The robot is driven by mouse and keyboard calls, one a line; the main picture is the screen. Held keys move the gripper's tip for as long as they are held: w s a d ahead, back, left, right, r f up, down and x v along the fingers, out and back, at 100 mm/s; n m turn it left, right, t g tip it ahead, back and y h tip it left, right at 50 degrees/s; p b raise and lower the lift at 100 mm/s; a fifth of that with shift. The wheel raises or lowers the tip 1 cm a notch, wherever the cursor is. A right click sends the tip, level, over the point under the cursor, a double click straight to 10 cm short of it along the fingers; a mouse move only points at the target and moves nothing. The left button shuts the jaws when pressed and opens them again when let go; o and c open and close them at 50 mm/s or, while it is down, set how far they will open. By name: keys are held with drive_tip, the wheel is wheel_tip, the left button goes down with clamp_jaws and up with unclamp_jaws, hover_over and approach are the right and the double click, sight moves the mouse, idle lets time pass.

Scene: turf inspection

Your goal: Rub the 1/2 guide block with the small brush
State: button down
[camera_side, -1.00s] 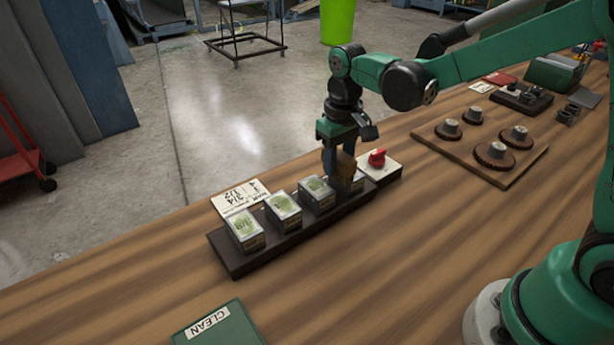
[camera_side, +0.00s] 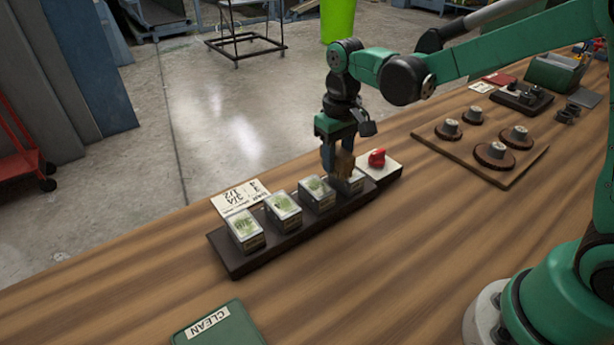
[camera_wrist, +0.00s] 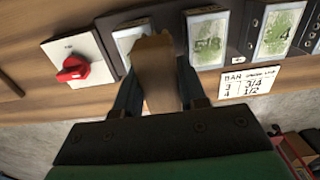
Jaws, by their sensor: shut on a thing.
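My gripper (camera_side: 337,146) is shut on a small brown brush (camera_wrist: 154,72), which shows between the fingers in the wrist view. In the side view the brush (camera_side: 344,163) hangs over the rightmost block (camera_side: 354,184) on the dark rack (camera_side: 240,262). That block (camera_wrist: 127,40) is partly behind the brush in the wrist view, and I cannot read its label. I cannot tell whether the brush touches it. The block beside it (camera_wrist: 208,38) reads 5/8, and a further one (camera_wrist: 278,32) has a label ending in 4.
A white plate with a red knob (camera_side: 377,158) stands just right of the rack. A printed card (camera_side: 240,196) lies behind the rack. A board (camera_side: 478,158) with several round pieces is at the right. A green pad marked CLEAN (camera_side: 222,330) lies in front.

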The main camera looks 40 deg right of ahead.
drive_tip(key=shift+r, duration=3.9)
drive_tip(key=shift+d, duration=0.1)
drive_tip(key=s+d+r, duration=0.3)
drive_tip(key=s+d, duration=0.2)
drive_tip(key=d, duration=0.2)
wheel_tip(320, 180, up, 2)
hover_over(431, 211)
wheel_tip(431, 211, down, 19)
drive_tip(key=shift+f, duration=0.2)
drive_tip(key=shift+f, duration=0.1)
drive_tip(key=c, duration=0.5)
unclamp_jaws()
